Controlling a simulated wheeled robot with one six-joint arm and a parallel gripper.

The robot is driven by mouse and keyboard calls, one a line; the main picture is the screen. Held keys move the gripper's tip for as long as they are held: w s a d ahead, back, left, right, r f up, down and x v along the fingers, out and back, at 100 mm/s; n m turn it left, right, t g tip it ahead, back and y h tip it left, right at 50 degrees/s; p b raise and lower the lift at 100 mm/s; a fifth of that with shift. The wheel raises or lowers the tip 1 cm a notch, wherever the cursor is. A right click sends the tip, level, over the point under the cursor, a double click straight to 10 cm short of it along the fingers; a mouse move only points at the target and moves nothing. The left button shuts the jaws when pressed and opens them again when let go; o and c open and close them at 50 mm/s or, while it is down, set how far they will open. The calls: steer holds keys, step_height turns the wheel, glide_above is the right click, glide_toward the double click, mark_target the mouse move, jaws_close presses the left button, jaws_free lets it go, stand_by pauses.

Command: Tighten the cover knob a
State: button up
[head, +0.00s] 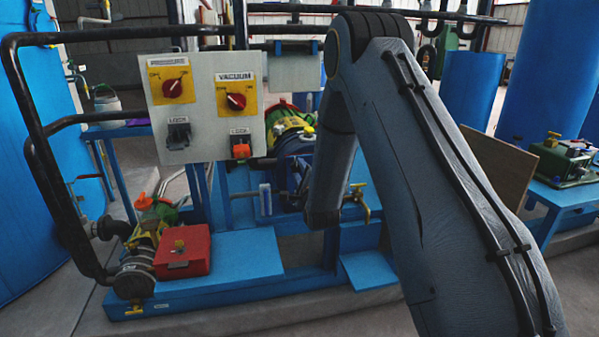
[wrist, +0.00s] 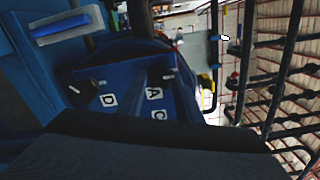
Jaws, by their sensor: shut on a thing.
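A blue cover (wrist: 185,102) shows in the wrist view with white letter plates. The plate A (wrist: 154,92) is at its middle right, the plate C (wrist: 158,114) below it and the plate D (wrist: 107,99) to the left. My gripper (wrist: 150,150) fills the bottom of the wrist view as a dark block in front of the cover. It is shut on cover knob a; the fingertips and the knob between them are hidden.
A control panel (head: 207,105) with two red switches stands left of my arm. A dark pipe rail (head: 32,160) curves around the left. A red box (head: 183,251) sits on the blue base (head: 235,258). A blue table (head: 565,195) with a green device stands right.

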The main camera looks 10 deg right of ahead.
steer(key=o, duration=1)
steer(key=shift+o, duration=0.2)
steer(key=s, duration=0.7)
steer(key=shift+s+b, duration=0.35)
steer(key=shift+s, duration=0.05)
steer(key=s+r+n+g+p, duration=0.1)
steer(key=s+n+g, duration=0.8)
steer(key=s, duration=1.1)
steer(key=s+r+n+g+p, duration=0.1)
steer(key=s+n+g+p, duration=0.3)
steer(key=s+n+g, duration=0.5)
steer(key=s+n, duration=0.3)
steer(key=s, duration=0.8)
steer(key=shift+a+r+n, duration=0.4)
